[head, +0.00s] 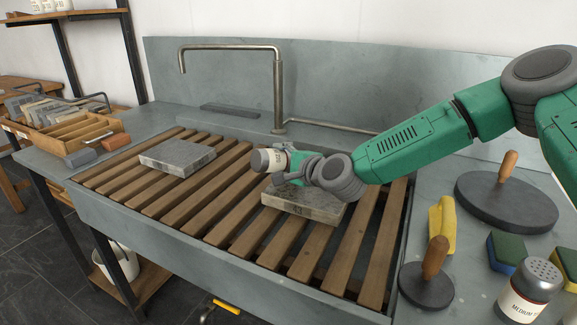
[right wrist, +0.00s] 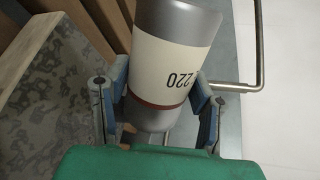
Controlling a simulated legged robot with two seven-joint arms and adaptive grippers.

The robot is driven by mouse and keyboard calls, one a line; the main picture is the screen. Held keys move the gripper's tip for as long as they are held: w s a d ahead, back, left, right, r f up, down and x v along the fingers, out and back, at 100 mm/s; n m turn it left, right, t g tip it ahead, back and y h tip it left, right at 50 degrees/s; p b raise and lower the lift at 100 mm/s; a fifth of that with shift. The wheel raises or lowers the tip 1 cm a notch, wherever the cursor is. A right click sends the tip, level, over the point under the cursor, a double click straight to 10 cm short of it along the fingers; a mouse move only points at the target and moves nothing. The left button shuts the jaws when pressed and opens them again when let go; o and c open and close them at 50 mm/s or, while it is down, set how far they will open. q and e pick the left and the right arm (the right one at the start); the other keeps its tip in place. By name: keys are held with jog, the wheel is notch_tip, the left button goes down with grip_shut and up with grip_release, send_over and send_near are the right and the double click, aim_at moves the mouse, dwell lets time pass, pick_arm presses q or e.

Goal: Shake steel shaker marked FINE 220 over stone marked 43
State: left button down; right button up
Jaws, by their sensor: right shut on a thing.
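My right gripper (head: 287,167) is shut on a steel shaker (head: 258,160) with a cream label. In the right wrist view the shaker (right wrist: 172,60) sits between both fingers, and its label reads 220. In the head view the shaker lies tilted, nearly on its side, above the upper left of a stone (head: 302,207) marked 43 on its front edge. The stone lies flat on the wooden slats, partly hidden by my right gripper. A patterned stone face (right wrist: 60,90) fills the left of the right wrist view. My left gripper is not in view.
Another stone (head: 177,156) lies on the slats (head: 215,190) to the left. A tap (head: 278,90) rises behind. A wooden box (head: 70,133) stands at the left.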

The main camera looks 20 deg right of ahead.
aim_at(273, 168)
jog(key=shift+s+a, duration=0.45)
jog(key=shift+a, duration=0.15)
jog(key=shift+s+a+p, duration=0.3)
jog(key=shift+s+a, duration=0.5)
jog(key=shift+s, duration=0.2)
jog(key=shift+s+a, duration=0.55)
jog(key=shift+a, duration=0.15)
jog(key=shift+s+d, duration=0.6)
jog(key=shift+s, duration=0.1)
jog(key=shift+s+d+p, duration=0.3)
jog(key=shift+s+d, duration=0.55)
jog(key=shift+d, duration=0.15)
jog(key=shift+s+d, duration=0.8)
jog(key=shift+s, duration=0.35)
jog(key=shift+s+d+p, duration=0.4)
jog(key=shift+s+d, duration=0.75)
jog(key=shift+s, duration=0.15)
